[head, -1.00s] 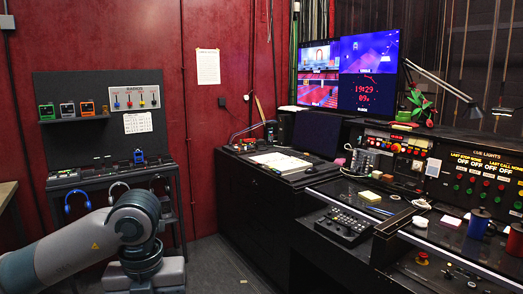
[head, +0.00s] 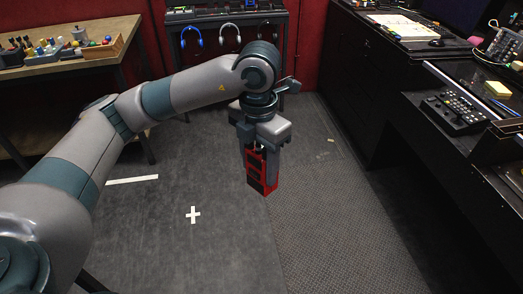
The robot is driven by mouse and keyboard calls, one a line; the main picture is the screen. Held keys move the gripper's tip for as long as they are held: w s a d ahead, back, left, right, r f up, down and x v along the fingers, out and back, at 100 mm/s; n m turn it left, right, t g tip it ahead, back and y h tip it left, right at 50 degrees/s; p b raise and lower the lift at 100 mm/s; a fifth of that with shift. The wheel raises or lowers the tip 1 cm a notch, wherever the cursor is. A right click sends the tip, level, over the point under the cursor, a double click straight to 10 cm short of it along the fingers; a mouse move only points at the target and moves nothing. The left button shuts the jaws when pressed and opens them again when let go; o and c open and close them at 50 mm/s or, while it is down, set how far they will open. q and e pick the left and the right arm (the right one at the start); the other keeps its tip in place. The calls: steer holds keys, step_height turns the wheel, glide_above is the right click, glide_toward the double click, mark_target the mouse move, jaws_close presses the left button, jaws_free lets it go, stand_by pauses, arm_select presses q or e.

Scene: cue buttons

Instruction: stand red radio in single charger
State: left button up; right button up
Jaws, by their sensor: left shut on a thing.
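The red radio (head: 263,173), a red block with dark faces, hangs below my left gripper (head: 259,152) above the grey floor. The gripper points down and is shut on the radio's upper part, which the fingers partly hide. My right gripper is out of view.
Several headphones (head: 229,38) hang under the rack. A wooden bench (head: 75,58) with small coloured items stands at the left. A black desk (head: 460,100) with a control panel (head: 455,112) runs along the right. The floor between is clear.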

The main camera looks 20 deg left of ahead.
arm_select(q)
steer(key=s+f+m, duration=0.4)
steer(key=f+m, duration=0.6)
steer(key=m, duration=0.5)
steer(key=s+f+m, duration=0.4)
steer(key=f+m, duration=0.6)
steer(key=m, duration=0.6)
steer(key=shift+a+f+m, duration=0.25)
steer(key=shift+a+m, duration=0.05)
steer(key=shift+a, duration=0.15)
steer(key=shift+a, duration=0.1)
